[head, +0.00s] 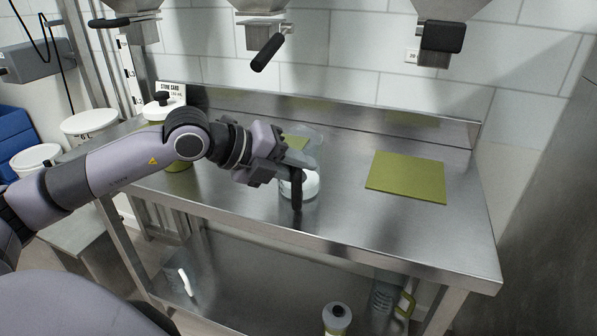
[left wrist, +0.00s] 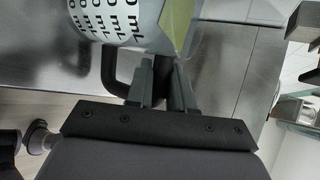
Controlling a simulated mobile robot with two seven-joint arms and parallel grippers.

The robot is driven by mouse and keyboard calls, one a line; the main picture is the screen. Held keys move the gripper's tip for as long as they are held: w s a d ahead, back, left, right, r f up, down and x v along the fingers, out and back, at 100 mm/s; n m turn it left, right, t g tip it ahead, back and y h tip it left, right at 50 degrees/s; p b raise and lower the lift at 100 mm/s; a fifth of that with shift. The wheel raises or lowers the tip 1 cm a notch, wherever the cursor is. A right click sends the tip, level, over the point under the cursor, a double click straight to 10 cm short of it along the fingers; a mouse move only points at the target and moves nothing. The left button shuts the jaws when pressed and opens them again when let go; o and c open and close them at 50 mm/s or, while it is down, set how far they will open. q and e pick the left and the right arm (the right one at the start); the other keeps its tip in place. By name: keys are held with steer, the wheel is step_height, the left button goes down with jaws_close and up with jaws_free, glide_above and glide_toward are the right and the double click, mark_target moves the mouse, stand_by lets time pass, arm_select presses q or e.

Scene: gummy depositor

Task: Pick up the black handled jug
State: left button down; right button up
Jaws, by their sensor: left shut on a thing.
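The clear jug (head: 311,187) is at the steel counter's front edge in the head view, largely hidden behind my left gripper (head: 297,163). Its black handle (head: 297,192) hangs down on the near side, below my fingers. In the left wrist view the jug (left wrist: 120,20) shows black printed markings, and its dark handle (left wrist: 118,72) runs to my left fingers (left wrist: 165,72). My left gripper is shut on the handle. I cannot tell whether the jug's base touches the counter. My right gripper is not in view.
A green mat (head: 406,177) lies on the counter's right side, with clear steel around it. A container with a black-knobbed lid (head: 160,105) stands at the left, before a card (head: 172,92). Hoppers with black handles (head: 267,52) hang above. Bottles (head: 337,318) stand below the counter.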

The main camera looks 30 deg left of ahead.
arm_select(q)
steer(key=shift+r, duration=0.15)
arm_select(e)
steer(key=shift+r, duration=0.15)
arm_select(q)
steer(key=shift+r, duration=0.25)
step_height(320, 180, up, 19)
steer(key=p, duration=0.3)
steer(key=shift+r+p, duration=0.15)
steer(key=shift+p, duration=0.2)
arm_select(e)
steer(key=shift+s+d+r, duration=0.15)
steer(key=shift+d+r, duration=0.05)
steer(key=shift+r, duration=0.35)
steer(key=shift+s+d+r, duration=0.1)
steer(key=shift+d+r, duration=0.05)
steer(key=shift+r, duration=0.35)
arm_select(q)
steer(key=c, duration=1.7)
jaws_free()
jaws_close()
